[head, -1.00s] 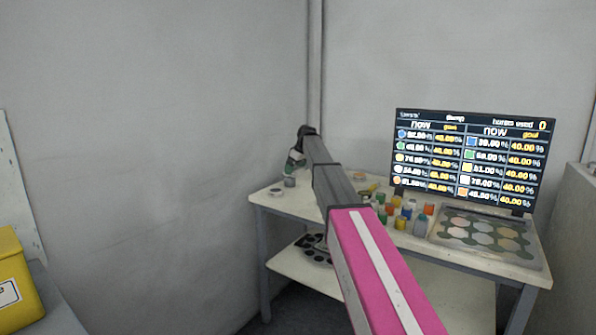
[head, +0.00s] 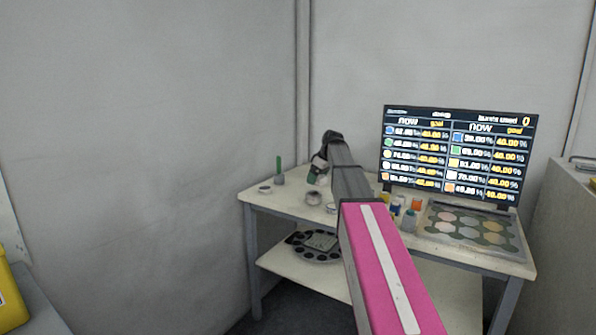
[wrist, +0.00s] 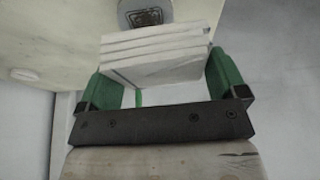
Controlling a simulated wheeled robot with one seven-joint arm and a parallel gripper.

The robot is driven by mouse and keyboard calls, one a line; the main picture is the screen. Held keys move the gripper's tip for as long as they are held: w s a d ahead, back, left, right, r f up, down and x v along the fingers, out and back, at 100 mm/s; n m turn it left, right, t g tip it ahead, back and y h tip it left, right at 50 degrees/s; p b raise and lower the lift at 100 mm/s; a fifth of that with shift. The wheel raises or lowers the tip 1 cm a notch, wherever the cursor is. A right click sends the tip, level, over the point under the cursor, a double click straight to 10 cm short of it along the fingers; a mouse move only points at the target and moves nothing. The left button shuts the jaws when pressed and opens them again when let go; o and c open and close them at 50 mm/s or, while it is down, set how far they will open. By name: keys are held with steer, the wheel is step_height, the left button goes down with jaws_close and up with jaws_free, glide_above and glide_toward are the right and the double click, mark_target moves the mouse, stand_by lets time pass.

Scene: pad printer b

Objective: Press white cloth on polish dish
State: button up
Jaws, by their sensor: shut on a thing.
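The white cloth (wrist: 155,58) is a folded, layered block between the green fingers of my gripper (wrist: 165,75) in the wrist view. My gripper is shut on it. In the head view my gripper (head: 317,172) is above the table's left part, and the cloth cannot be made out there. A round grey dish with a dark patterned middle (wrist: 145,14) lies just beyond the cloth, partly cut off by the frame. A small round dish (wrist: 25,74) lies at the left. I cannot tell which is the polish dish, nor whether the cloth touches anything.
The table (head: 290,201) holds small dishes (head: 265,188), a green stick in a grey holder (head: 279,171), several paint bottles (head: 409,220) and a palette (head: 470,229). A screen (head: 458,152) stands behind. A dark round rack (head: 318,245) sits on the lower shelf.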

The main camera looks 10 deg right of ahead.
glide_above(330, 206)
steer(key=shift+w+d+f, duration=0.1)
steer(key=shift+w+f, duration=0.1)
steer(key=shift+f, duration=0.2)
steer(key=shift+f, duration=2.95)
steer(key=shift+f, duration=0.55)
step_height(330, 206, up, 7)
stand_by(0.8)
